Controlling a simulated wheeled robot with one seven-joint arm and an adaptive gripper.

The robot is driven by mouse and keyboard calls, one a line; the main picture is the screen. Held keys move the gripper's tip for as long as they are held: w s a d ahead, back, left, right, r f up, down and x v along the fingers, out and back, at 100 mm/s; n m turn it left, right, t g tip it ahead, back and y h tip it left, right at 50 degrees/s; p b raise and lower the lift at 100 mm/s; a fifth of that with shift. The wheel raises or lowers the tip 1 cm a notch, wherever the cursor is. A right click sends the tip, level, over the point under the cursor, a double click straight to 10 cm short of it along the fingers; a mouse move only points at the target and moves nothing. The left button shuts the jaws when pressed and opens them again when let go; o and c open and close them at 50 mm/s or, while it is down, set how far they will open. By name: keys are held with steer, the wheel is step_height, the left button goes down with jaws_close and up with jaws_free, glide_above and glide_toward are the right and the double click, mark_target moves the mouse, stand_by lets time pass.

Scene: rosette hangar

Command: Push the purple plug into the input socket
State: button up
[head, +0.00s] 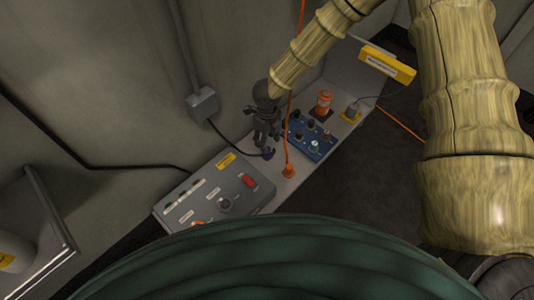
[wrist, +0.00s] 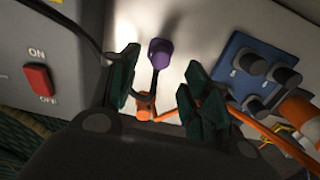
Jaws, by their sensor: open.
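The purple plug (wrist: 160,48) is in the wrist view, on a dark cable, above the pale bench top. It is also a small dark purple spot in the head view (head: 268,154), just below my gripper (head: 264,128). In the wrist view my gripper (wrist: 161,66) is open, with one dark green finger left of the plug and one right of it. I see a gap between each finger and the plug. The input socket cannot be made out for sure; the labels on the grey box (head: 238,181) are too small to read.
The grey box carries a red ON/OFF switch (wrist: 38,80). A blue panel with black knobs (head: 310,137) stands right of my gripper. An orange plug (head: 288,171) with an orange cord is close by.

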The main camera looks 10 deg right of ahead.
step_height(320, 180, down, 3)
steer(key=b, duration=0.3)
steer(key=shift+f, duration=2.15)
steer(key=shift+r+p, duration=0.1)
steer(key=shift+p, duration=1)
jaws_close()
steer(key=shift+r+p, duration=2.9)
steer(key=shift+p, duration=0.05)
